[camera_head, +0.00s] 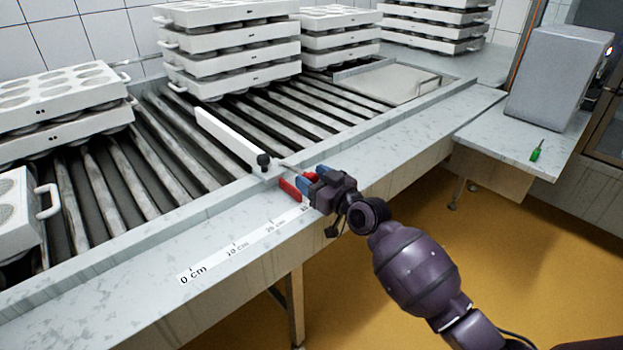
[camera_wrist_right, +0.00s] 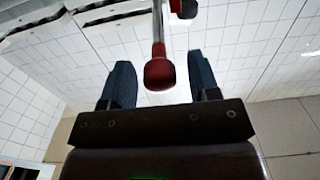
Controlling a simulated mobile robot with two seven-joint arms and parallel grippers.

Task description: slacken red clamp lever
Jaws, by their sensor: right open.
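The clamp lever is a metal rod with a red knob, and the knob (camera_wrist_right: 160,73) shows in the right wrist view between my two blue fingers, with space on both sides. In the head view a bit of red (camera_head: 311,177) shows between the fingertips. My right gripper (camera_head: 312,179) is open at the table's edge, around the lever's end and not closed on it. A red flat piece (camera_head: 289,188) stands just left of the fingers. A black knob (camera_head: 263,160) sits at the end of the white stop bar (camera_head: 230,140). My left gripper is not in view.
A ruler strip (camera_head: 235,248) runs along the front ledge (camera_head: 130,290). Stacked white moulds (camera_head: 232,62) stand on the roller conveyor (camera_head: 165,160). A grey box (camera_head: 558,80) and a green-handled tool (camera_head: 537,152) are on the right counter. The ledge left of my gripper is clear.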

